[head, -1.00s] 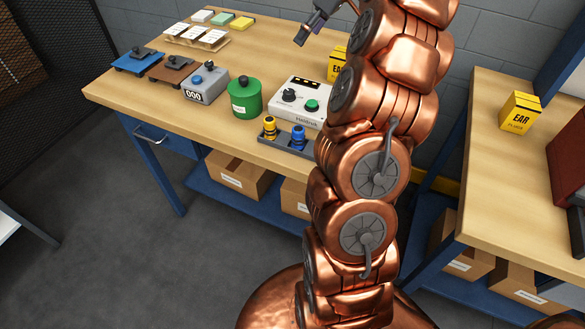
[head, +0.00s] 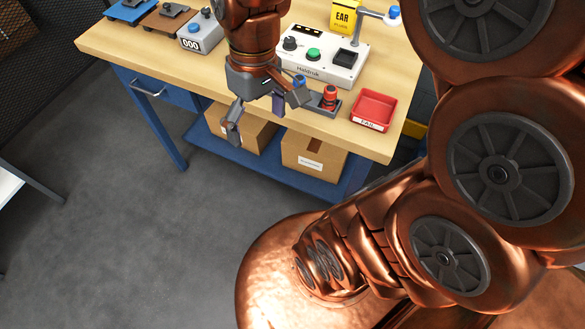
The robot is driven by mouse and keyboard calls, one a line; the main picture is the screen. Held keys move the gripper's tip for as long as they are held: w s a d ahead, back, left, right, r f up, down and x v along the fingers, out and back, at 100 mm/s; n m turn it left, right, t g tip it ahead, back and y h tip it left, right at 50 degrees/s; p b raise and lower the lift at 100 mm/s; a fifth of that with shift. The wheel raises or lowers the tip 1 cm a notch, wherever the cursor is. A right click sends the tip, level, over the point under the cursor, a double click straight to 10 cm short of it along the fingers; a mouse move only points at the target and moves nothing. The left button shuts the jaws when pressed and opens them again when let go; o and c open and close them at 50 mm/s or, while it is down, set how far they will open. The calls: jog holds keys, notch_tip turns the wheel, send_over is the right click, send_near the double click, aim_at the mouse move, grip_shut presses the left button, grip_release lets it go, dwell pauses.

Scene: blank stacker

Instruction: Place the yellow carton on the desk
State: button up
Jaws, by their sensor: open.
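A yellow carton (head: 345,17), labelled EAR, stands upright at the back of the wooden-topped desk (head: 392,142), behind a white control box. My gripper (head: 256,118) hangs near the desk's front edge, pointing down. Its fingers are apart with nothing between them. It is in front of the control box and well away from this carton. The right-hand bench, where a second yellow EAR carton showed earlier, is now hidden behind my arm, so I cannot see that carton.
The white control box (head: 325,62), a red FAIL tray (head: 374,108), a small holder with a red item (head: 330,97) and a grey counter box (head: 200,38) are on the desk. Cardboard boxes (head: 313,155) sit on the lower shelf. Floor at left is clear.

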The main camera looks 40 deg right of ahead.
jog(key=s+f+m+h, duration=0.1)
jog(key=s+f, duration=0.4)
jog(key=s, duration=0.5)
jog(key=shift+m+g, duration=0.4)
jog(key=shift+m, duration=0.1)
jog(key=shift+r, duration=0.1)
